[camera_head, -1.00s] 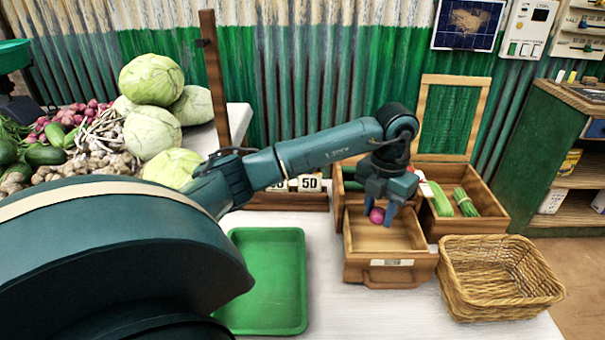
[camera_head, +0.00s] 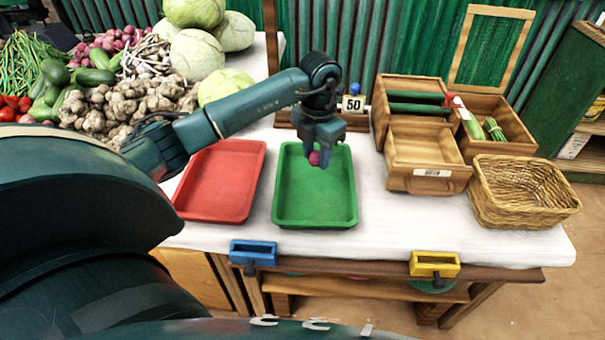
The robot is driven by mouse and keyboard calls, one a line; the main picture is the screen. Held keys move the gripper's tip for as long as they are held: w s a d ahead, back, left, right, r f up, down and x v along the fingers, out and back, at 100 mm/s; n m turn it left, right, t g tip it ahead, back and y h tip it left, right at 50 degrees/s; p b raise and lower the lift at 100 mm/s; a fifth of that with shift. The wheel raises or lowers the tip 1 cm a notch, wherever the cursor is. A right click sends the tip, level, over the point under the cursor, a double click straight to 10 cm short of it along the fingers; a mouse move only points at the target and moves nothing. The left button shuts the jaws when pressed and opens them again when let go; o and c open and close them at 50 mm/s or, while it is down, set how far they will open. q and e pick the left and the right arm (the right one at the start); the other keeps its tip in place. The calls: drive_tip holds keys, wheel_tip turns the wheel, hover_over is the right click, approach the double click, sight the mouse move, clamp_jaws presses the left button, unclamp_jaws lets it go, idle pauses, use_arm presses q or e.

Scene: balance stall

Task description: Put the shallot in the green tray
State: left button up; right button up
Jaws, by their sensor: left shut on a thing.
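The shallot (camera_head: 314,158) is small, round and purple-red. My left gripper (camera_head: 318,154) points down and is shut on it, holding it over the back part of the green tray (camera_head: 315,206). The shallot appears to be above the tray; the exact height is hard to tell. The green tray lies on the white table and looks empty. My right gripper does not show.
A red tray (camera_head: 220,182) lies left of the green one. A wooden box with a pulled-out drawer (camera_head: 420,150) and a wicker basket (camera_head: 522,192) stand at right. Cabbages (camera_head: 198,52) and ginger (camera_head: 130,103) fill the back left. Blue (camera_head: 252,252) and yellow (camera_head: 434,264) holders sit on the front edge.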

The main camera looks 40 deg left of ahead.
sight(315, 189)
use_arm(q)
wheel_tip(315, 189, down, 8)
drive_tip(key=shift+f, duration=0.2)
idle(0.3)
drive_tip(key=o, duration=0.9)
drive_tip(key=shift+f, duration=0.1)
drive_tip(key=shift+o, duration=0.2)
